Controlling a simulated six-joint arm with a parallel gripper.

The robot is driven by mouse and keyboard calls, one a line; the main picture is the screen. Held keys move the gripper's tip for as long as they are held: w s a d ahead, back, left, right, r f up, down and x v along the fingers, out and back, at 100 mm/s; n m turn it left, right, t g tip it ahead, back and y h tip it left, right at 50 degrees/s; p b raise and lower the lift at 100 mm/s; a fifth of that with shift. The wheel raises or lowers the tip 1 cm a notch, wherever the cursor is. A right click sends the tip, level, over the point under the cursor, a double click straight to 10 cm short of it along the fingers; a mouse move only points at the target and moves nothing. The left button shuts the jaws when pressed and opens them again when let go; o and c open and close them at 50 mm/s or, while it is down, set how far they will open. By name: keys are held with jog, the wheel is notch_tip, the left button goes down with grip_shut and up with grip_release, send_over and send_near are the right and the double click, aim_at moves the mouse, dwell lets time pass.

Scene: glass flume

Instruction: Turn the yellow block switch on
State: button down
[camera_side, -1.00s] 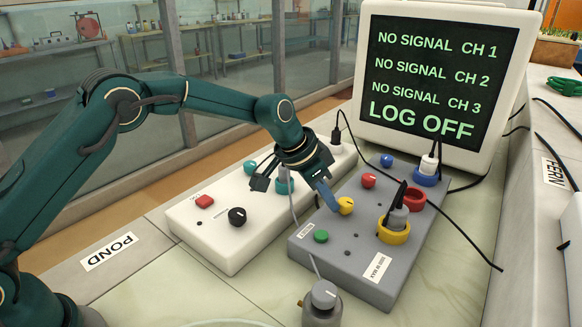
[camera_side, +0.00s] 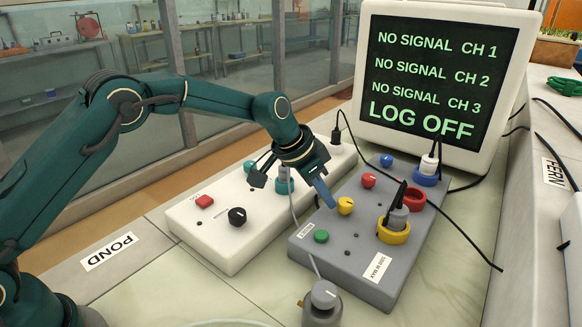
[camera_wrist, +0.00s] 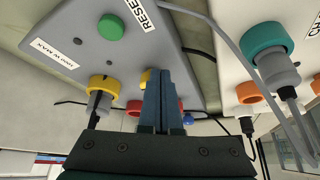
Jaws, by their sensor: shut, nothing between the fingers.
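The yellow switch (camera_side: 345,205) is a small round knob on the grey block (camera_side: 328,260), between a green button and a red button. A pale mark shows on it, but its setting is too small to read. My gripper (camera_side: 328,202) is shut and empty, pointing down just left of the yellow switch. A narrow gap seems to show between the fingertips and the switch. In the wrist view my shut fingers (camera_wrist: 163,95) cover most of the yellow switch (camera_wrist: 146,76), leaving only its edge in sight.
A white block (camera_side: 240,255) stands to the left. The monitor (camera_side: 437,75) reads no signal.

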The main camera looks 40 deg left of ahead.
jog(key=shift+s+a, duration=0.15)
jog(key=shift+a, duration=0.05)
notch_tip(320, 180, up, 6)
dwell(0.4)
jog(key=shift+s+d+f, duration=0.2)
jog(key=shift+d+f, duration=0.2)
jog(key=shift+f, duration=0.6)
jog(key=shift+s+d+f, duration=0.2)
jog(key=shift+d+f, duration=0.2)
jog(key=shift+f, duration=0.65)
jog(key=shift+s+d+f, duration=0.2)
jog(key=shift+d+f, duration=0.2)
jog(key=shift+f, duration=0.6)
